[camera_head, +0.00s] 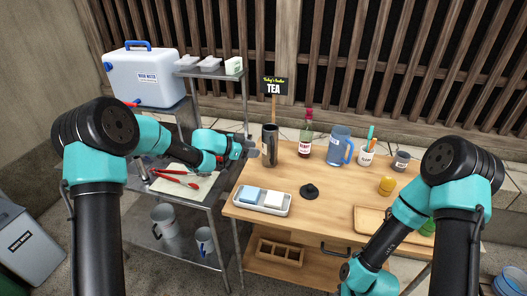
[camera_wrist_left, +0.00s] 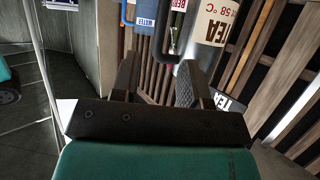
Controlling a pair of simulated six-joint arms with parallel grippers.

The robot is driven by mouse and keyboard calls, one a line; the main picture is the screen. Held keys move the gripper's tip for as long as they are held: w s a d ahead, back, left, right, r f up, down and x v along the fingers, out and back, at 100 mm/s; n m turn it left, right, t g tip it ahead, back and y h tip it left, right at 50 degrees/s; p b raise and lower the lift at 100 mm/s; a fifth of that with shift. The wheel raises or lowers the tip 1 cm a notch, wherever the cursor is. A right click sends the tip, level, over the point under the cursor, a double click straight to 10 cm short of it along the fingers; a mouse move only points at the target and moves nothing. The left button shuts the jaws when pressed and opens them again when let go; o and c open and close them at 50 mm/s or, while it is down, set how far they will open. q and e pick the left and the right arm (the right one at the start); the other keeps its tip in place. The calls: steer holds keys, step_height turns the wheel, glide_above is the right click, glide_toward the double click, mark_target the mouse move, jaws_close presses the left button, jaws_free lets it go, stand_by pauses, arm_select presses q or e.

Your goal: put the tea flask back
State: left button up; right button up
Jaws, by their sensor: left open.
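The tea flask (camera_head: 270,150) is a dark metal cylinder standing upright near the back left of the wooden table. In the left wrist view the flask (camera_wrist_left: 212,24) appears inverted, with a white "TEA 58 °C" label and a dark handle (camera_wrist_left: 160,45). My left gripper (camera_head: 253,148) is just left of the flask in the head view. In the left wrist view its two fingers (camera_wrist_left: 157,80) are apart, with the handle beyond their tips; I see nothing held. My right arm reaches down at the lower right, and its gripper is out of frame.
A "TEA" sign (camera_head: 273,86) rises behind the flask. A red bottle (camera_head: 305,135) and a blue water jug (camera_head: 340,146) stand to its right. A white tray (camera_head: 262,212) and a black round lid-like piece (camera_head: 309,191) lie in front. Bare wood surrounds the black piece.

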arm_select(q)
steer(key=shift+v, duration=1.5)
